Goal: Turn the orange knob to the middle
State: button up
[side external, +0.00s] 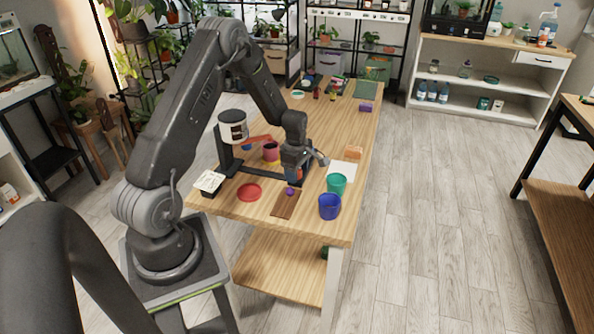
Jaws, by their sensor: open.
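I cannot clearly make out an orange knob in this view. My gripper (298,168) points down over the tabletop, between the black stand (226,158) and the brown board (286,204). Its jaws are open, but the fingertips are small and partly hidden. A small blue and reddish thing (292,178) shows right under or beside the jaws; I cannot tell whether they touch it. An orange-red part (260,138) sticks out beside the white and dark canister (233,127) on the stand. An orange block (354,152) lies right of my gripper.
On the wooden table (255,210), a purple thing (290,191) sits on the brown board. A red saucer (249,192) lies left of it. A blue pot (329,207) and a green pot (337,184) stand to the right, near a white sheet (343,170).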

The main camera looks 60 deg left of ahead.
jog(key=c, duration=0.9)
jog(key=shift+m, duration=0.3)
jog(key=shift+c, duration=0.2)
jog(key=m, duration=0.9)
jog(key=shift+a+h, duration=0.1)
jog(key=shift+h, duration=0.2)
jog(key=o, duration=0.9)
